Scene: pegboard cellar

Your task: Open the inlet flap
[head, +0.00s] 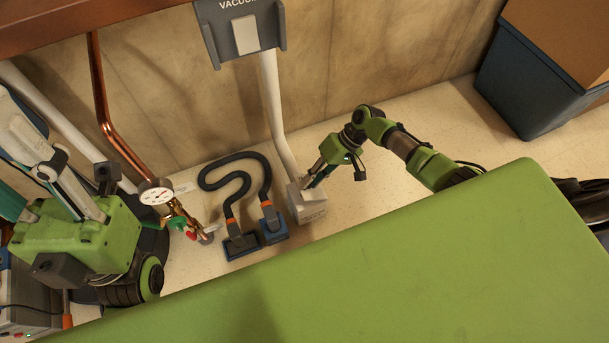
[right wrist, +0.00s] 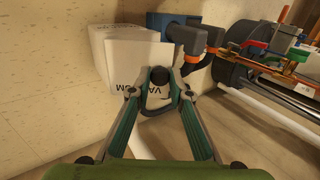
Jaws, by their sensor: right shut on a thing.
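The vacuum inlet is a white box (head: 312,208) at the foot of a white pipe, low by the wall. In the right wrist view its white body (right wrist: 103,38) stands behind a white flap panel (right wrist: 139,52), which seems angled from the box; how far, I cannot tell. My right gripper (head: 308,183) reaches down to the box's top. In the right wrist view its fingertips (right wrist: 160,78) are shut at a dark round piece by the flap. My left gripper (head: 42,150) is at the left edge, partly cut off.
A grey vacuum panel (head: 241,32) is on the wall. A dark hose (head: 222,165) with blue nozzles (head: 240,246) lies beside the inlet. A gauge (head: 156,192) on a copper pipe stands left. A blue bin (head: 520,82) is at upper right. A green surface (head: 370,270) fills the foreground.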

